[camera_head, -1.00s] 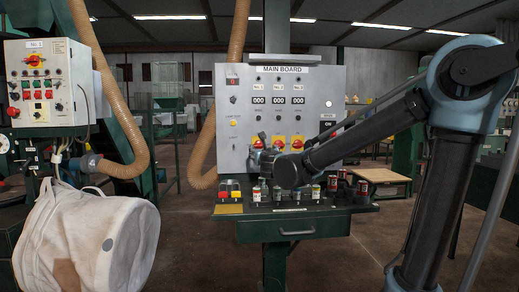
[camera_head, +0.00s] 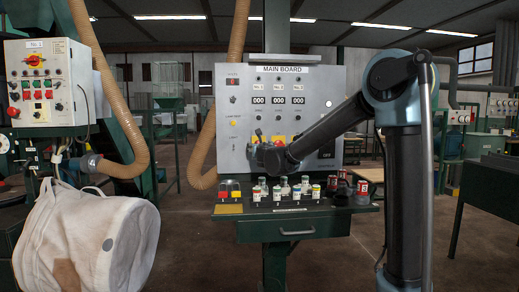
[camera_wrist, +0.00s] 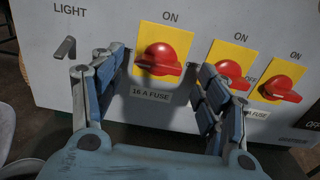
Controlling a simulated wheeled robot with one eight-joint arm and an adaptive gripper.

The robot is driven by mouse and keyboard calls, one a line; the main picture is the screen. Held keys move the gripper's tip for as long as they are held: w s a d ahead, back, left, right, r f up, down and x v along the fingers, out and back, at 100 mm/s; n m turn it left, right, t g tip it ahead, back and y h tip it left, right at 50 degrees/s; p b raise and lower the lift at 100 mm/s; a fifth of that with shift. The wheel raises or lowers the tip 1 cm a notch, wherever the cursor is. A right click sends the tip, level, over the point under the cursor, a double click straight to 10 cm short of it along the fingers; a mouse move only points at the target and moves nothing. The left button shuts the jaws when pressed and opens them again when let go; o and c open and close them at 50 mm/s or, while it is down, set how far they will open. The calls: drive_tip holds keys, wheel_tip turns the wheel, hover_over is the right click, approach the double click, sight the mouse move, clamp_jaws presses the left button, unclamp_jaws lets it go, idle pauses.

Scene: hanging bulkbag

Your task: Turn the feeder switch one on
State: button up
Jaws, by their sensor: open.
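The grey main board (camera_head: 241,95) hangs ahead, with columns labelled No.1, No.2 and No.3. In the wrist view its leftmost red rotary switch (camera_wrist: 163,59) sits on a yellow plate, with "ON" above and a "16 A FUSE" label below. Its handle lies roughly sideways, not toward "ON". My gripper (camera_wrist: 160,70) is open, with one finger left and one right of this switch, apart from it. In the head view my gripper (camera_head: 262,142) covers much of the first switch.
Two more red switches, the middle one (camera_wrist: 231,73) and the right one (camera_wrist: 281,87), are close beside my right finger. A light lever (camera_wrist: 65,48) is by the left finger. Bottles (camera_head: 304,183) stand on the shelf below. A white bulk bag (camera_head: 85,240) hangs left.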

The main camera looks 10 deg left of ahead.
drive_tip(key=shift+x, duration=1.8)
drive_tip(key=c, duration=1.1)
